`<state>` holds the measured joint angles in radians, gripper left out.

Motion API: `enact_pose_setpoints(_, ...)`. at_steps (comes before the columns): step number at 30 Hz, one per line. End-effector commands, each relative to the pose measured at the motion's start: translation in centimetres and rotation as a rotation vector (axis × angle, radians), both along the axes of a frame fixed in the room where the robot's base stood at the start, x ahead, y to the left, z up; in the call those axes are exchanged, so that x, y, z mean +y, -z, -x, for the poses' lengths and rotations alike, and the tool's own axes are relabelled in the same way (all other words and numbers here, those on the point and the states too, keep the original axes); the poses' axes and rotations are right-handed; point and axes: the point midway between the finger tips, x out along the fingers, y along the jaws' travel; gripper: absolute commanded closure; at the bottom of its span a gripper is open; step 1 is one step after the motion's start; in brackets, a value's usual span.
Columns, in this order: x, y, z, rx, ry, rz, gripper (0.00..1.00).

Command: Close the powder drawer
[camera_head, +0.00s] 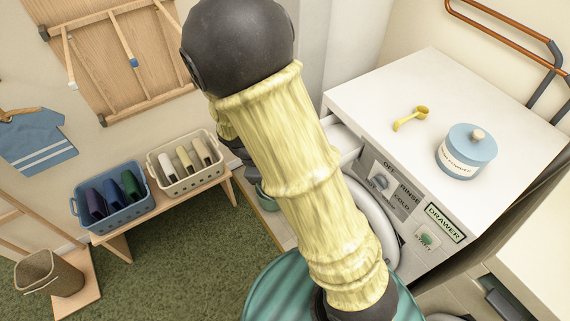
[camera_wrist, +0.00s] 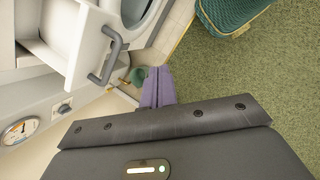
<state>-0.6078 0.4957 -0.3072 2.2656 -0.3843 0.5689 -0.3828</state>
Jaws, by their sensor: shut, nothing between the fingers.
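The powder drawer (camera_head: 347,143) is a white tray sticking out of the washing machine's (camera_head: 395,195) upper left front, partly hidden by my arm in the head view. In the wrist view the drawer (camera_wrist: 85,45) shows at the upper left, pulled out, with its hollow inside visible. A grey bar handle (camera_wrist: 108,58) is on its front. My gripper (camera_wrist: 157,80) has its purple fingers shut and empty. In the picture they lie right of the handle, with a visible gap. My gripper is mostly hidden behind my arm in the head view.
A blue powder jar (camera_head: 466,151) and a yellow scoop (camera_head: 411,118) stand on the machine top. A bench (camera_head: 118,238) with blue (camera_head: 110,200) and cream (camera_head: 186,165) baskets stands left. A teal woven basket (camera_wrist: 225,15) is on the green carpet. A round gauge (camera_wrist: 18,131) is lower left.

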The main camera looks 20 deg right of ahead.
Motion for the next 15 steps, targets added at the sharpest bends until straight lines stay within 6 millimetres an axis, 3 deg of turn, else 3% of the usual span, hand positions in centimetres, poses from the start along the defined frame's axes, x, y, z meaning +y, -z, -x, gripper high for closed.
enact_pose_setpoints(3, 1.6, 1.8, -1.4, 0.076, -0.236, 0.147, 1.0)
enact_pose_setpoints(9, 4.4, 3.2, -3.8, 0.175, -0.59, 0.405, 1.0)
enact_pose_setpoints(15, 6.0, 3.3, -5.1, 0.215, -0.745, 0.539, 1.0)
